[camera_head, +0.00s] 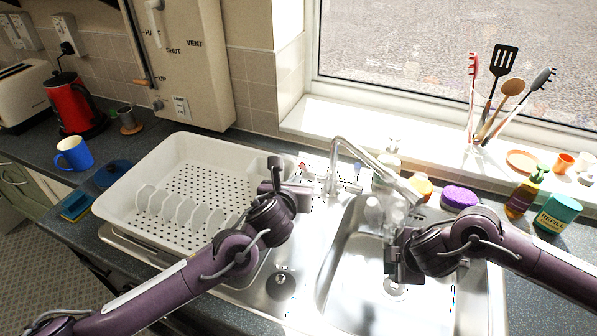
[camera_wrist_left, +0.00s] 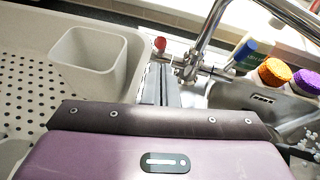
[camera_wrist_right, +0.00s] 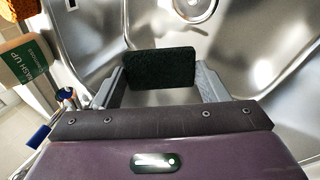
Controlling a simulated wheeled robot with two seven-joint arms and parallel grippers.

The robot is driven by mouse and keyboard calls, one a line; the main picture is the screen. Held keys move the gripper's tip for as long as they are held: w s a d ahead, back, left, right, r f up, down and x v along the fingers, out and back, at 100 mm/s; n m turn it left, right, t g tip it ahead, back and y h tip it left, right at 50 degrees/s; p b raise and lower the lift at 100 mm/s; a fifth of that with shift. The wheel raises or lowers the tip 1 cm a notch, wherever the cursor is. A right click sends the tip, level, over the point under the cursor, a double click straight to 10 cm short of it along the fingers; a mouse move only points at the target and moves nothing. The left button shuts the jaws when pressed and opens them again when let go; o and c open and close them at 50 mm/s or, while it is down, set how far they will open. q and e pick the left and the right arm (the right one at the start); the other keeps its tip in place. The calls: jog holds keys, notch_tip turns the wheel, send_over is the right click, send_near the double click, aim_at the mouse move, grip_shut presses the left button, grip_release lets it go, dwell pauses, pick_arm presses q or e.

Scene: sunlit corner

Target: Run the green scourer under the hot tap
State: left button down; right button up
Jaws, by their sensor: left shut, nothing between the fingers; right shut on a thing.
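The dark green scourer (camera_wrist_right: 160,68) is gripped between the fingers of my right gripper (camera_head: 393,262), over the sink bowl (camera_head: 345,275). The right gripper is below the spout of the chrome tap (camera_head: 375,160). Clear blobs like splashing water (camera_head: 378,212) show under the spout, beside this gripper. I cannot tell whether water touches the scourer. My left gripper (camera_head: 277,172) is shut and empty, left of the tap. In the left wrist view its fingertips (camera_wrist_left: 160,72) are near the red-ended tap handle (camera_wrist_left: 160,44); contact is unclear. The blue-ended handle (camera_wrist_left: 245,48) is right of it.
A white dish rack (camera_head: 180,165) stands left of the sink. Behind the sink are an orange scrubber (camera_head: 420,186) and a purple scrubber (camera_head: 459,196). A green-capped bottle (camera_head: 524,194) and a teal refill tub (camera_head: 558,213) stand at the right.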

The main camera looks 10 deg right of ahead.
aim_at(303, 166)
pick_arm(q)
jog(key=shift+p+x, duration=0.4)
jog(key=shift+x, duration=1.6)
pick_arm(e)
jog(key=shift+r, duration=0.55)
